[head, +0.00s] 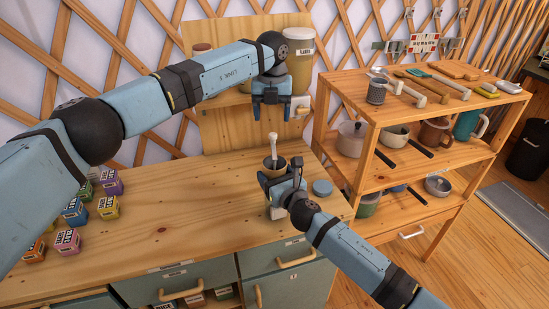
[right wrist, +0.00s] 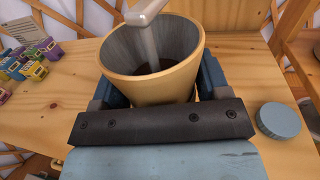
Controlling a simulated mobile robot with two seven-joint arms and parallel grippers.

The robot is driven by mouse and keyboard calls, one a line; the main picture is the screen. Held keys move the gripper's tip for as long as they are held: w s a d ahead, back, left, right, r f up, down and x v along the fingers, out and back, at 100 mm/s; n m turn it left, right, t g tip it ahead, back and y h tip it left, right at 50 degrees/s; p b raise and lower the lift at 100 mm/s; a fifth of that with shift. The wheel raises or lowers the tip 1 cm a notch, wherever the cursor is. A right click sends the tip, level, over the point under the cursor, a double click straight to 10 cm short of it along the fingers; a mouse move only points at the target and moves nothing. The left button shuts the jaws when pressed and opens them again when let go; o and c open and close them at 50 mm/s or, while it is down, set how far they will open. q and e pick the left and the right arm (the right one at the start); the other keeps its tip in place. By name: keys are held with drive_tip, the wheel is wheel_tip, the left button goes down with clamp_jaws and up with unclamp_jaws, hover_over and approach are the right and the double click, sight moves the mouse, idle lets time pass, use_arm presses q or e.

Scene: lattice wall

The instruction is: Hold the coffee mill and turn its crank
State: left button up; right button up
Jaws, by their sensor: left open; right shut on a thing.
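The coffee mill (head: 275,164) stands on the wooden counter in the head view. In the right wrist view the mill (right wrist: 150,91) is a tan open-topped cup with a grey inside and dark brown contents. Its pale crank (head: 273,142) rises from the middle; the crank's shaft (right wrist: 152,48) also shows in the right wrist view, its top cut off. My right gripper (head: 280,173) is shut on the mill, a finger on each side. My left gripper (head: 271,112) is open and empty, pointing down above the crank and apart from it. The mill's lower body is partly hidden by my right gripper.
A round blue lid (head: 322,187) lies on the counter right of the mill. Several small coloured boxes (head: 75,212) stand at the left. A shelf unit (head: 383,177) with pots, mugs and tools stands at the right. The middle of the counter (head: 185,205) is clear.

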sight(273, 134)
use_arm(q)
drive_tip(key=shift+c, duration=0.2)
drive_tip(key=c, duration=0.3)
wheel_tip(273, 134, down, 2)
drive_tip(key=m, duration=0.9)
drive_tip(key=f+m, duration=0.1)
drive_tip(key=m, duration=0.3)
drive_tip(key=shift+d+f+m, duration=0.1)
drive_tip(key=shift+f+m, duration=0.2)
drive_tip(key=shift+f, duration=0.1)
drive_tip(key=m, duration=0.2)
drive_tip(key=f+m, duration=0.1)
drive_tip(key=m, duration=0.3)
drive_tip(key=shift+f, duration=0.3)
drive_tip(key=m, duration=0.2)
drive_tip(key=f+m, duration=0.1)
drive_tip(key=m, duration=0.3)
drive_tip(key=shift+f, duration=0.25)
